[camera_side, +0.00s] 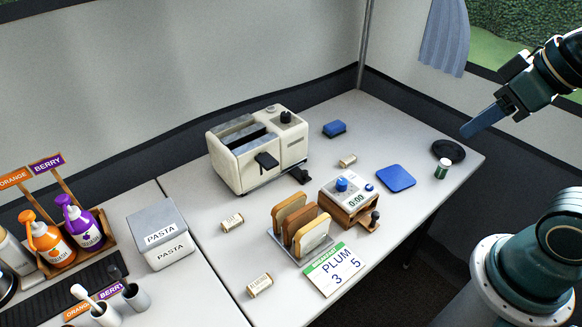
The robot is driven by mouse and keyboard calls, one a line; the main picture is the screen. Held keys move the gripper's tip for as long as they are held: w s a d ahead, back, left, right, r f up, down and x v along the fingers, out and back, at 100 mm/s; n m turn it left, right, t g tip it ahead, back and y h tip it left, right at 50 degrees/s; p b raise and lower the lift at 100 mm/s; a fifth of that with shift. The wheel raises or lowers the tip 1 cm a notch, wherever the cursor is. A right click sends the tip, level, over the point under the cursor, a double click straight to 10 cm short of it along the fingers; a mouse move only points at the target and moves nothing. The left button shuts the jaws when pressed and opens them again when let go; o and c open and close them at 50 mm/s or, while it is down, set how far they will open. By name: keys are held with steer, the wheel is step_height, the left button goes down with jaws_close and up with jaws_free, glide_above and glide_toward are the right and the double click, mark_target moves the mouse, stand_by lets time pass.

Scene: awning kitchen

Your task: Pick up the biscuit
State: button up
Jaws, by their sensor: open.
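Several small tan cylinders with pale labels lie on the grey table; the print is too small to tell for sure which is the biscuit. One cylinder (260,285) lies at the table's front left, one (232,222) lies left of the toast rack, and one (347,161) lies right of the toaster. My gripper (482,122) is in the air at the upper right, over the table's right end, apart from all of them. It is open and empty, with a blue finger pointing down-left; its other finger is hard to make out.
A cream toaster (239,163) stands at the back. A toast rack (283,248), timer box (347,198) and PLUM card (333,268) are mid-table. A blue sponge (335,128), blue mat (396,178), black disc (448,150) and green-white jar (442,168) lie rightward. Pasta box (160,235) is left.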

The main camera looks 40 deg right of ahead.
steer(key=shift+o, duration=0.6)
steer(key=shift+w, duration=0.1)
steer(key=w+a+f+m+g+y, duration=0.1)
steer(key=w+a+m, duration=0.4)
steer(key=w, duration=0.6)
steer(key=w+a+f+m+g+y, duration=0.2)
steer(key=w+a+m, duration=0.25)
steer(key=w, duration=0.65)
steer(key=w+a+f+m+g, duration=0.1)
steer(key=w+a+f+m, duration=0.3)
steer(key=f, duration=0.6)
steer(key=w+a+f+m+g+y, duration=0.1)
steer(key=w+a+f+m, duration=0.3)
steer(key=w+a+f, duration=0.4)
step_height(320, 180, down, 2)
steer(key=shift+w+a+f+g+y, duration=0.15)
steer(key=shift+w+g+y, duration=0.15)
steer(key=shift+f+m, duration=0.1)
steer(key=shift+m, duration=0.15)
